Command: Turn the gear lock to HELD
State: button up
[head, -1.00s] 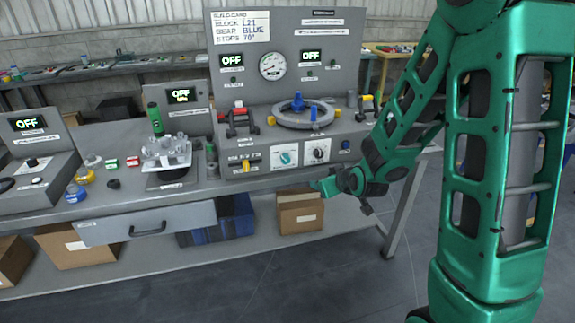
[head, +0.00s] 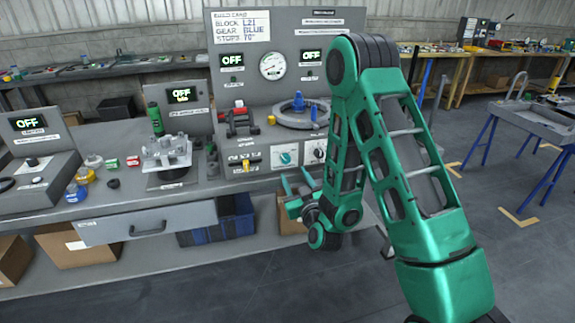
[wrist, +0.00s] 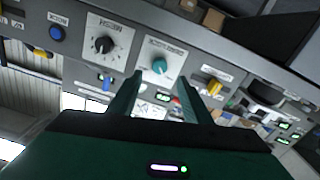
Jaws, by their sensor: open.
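The front panel of the grey console carries a teal knob (head: 286,158) on a white plate, a black knob (head: 319,153) on another, and a yellow handle (head: 247,165) to their left. The wrist view, turned over, shows the teal knob (wrist: 160,66), black knob (wrist: 103,44) and yellow handle (wrist: 215,87). My gripper (head: 297,178) is open and empty, just below and in front of the panel. In the wrist view my fingertips (wrist: 159,82) sit either side of the teal knob's line, apart from it.
A drawer (head: 150,222) juts below the bench.

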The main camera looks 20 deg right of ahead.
aim_at(287, 161)
jog(key=w, duration=0.9)
jog(key=shift+r, duration=0.1)
jog(key=c, duration=1.1)
